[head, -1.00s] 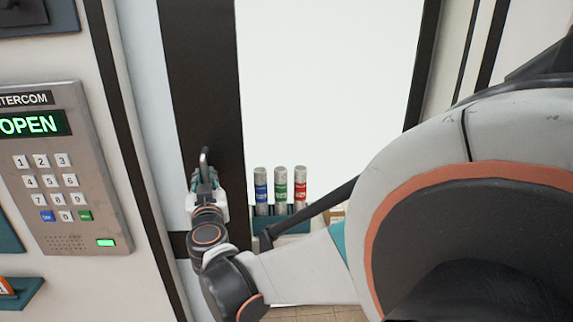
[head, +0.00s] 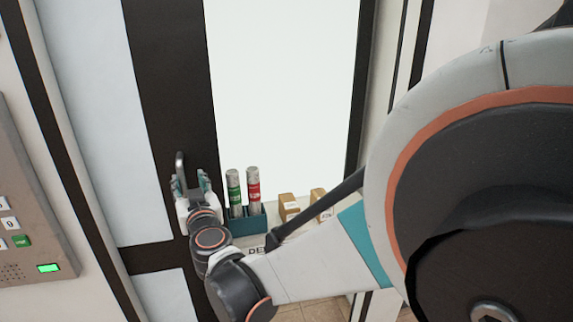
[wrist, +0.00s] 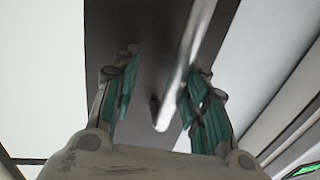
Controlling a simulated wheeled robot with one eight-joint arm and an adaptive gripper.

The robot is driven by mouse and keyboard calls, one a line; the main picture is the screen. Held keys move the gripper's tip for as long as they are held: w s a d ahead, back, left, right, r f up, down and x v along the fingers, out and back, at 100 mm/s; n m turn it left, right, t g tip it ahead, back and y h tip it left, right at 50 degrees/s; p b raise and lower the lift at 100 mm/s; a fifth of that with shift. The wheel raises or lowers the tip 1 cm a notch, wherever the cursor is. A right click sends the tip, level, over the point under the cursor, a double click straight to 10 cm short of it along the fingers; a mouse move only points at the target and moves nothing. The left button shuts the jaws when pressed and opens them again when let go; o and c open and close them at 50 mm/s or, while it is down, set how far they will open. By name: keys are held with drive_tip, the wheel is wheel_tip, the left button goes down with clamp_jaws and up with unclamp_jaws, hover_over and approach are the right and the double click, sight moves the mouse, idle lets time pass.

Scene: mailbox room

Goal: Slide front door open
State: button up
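The front door (head: 163,90) has a dark upright with a pale panel (head: 88,110) to its left. Its metal bar handle (head: 180,164) stands on the dark upright. My gripper (head: 190,176) is at the handle's lower part in the head view. In the wrist view, the fingers (wrist: 157,92) with teal pads are apart, and the shiny handle (wrist: 183,70) lies between them, closer to the right finger. I cannot tell whether that finger touches it. The handle's lower end is partly hidden by my gripper in the head view.
A bright pale area lies right of the dark upright, up to a dark jamb (head: 360,90). Low there are a green tube (head: 235,190) and a red tube (head: 253,188) in a teal holder, and small brown boxes (head: 288,207). A keypad panel (head: 25,205) is at left.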

drive_tip(key=w+d, duration=0.3)
drive_tip(key=d, duration=0.7)
drive_tip(key=w+d, duration=0.3)
drive_tip(key=d, duration=0.7)
drive_tip(key=shift+w+d, duration=0.15)
drive_tip(key=shift+w, duration=0.2)
drive_tip(key=shift+d, duration=0.1)
